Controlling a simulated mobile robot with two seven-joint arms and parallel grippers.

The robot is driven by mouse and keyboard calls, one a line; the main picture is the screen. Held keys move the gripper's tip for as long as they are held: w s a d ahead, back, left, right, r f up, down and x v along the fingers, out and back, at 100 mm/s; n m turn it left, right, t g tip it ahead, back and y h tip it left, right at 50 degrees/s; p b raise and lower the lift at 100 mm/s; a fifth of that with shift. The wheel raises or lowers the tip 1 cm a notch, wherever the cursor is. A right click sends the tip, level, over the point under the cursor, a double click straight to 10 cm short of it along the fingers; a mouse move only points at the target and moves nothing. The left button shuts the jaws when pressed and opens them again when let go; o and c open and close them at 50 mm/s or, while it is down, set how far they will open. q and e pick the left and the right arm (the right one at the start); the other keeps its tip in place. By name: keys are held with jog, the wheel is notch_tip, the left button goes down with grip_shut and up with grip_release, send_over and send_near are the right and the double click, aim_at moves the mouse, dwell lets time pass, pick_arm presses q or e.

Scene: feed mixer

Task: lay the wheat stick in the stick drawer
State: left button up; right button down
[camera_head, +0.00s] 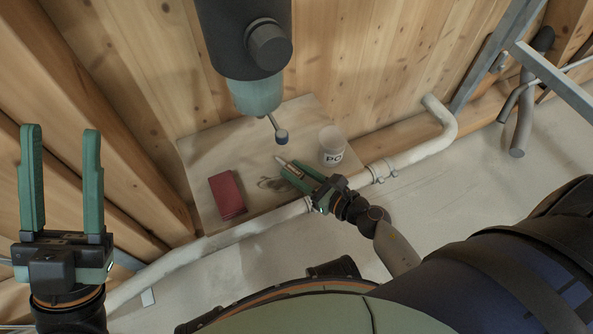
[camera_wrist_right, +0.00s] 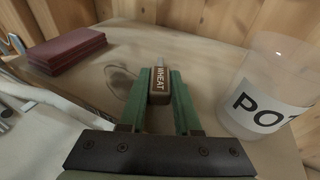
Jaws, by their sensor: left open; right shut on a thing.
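The wheat stick (camera_wrist_right: 160,84) is a small brownish stick lettered WHEAT. My right gripper (camera_wrist_right: 160,92) is shut on it, with a green finger on each side. In the head view the stick's pale tip (camera_head: 282,161) sticks out past my right gripper (camera_head: 298,173), above the front of the board. My left gripper (camera_head: 61,150) is open and empty at the far left, fingers pointing up in the picture.
A pale board (camera_head: 208,150) bears the red block and a translucent cup (camera_head: 332,146) lettered PO, right of the stick. A pale pipe (camera_head: 262,221) runs along the board's front.

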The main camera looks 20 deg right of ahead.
jog(key=c, duration=0.6)
grip_release()
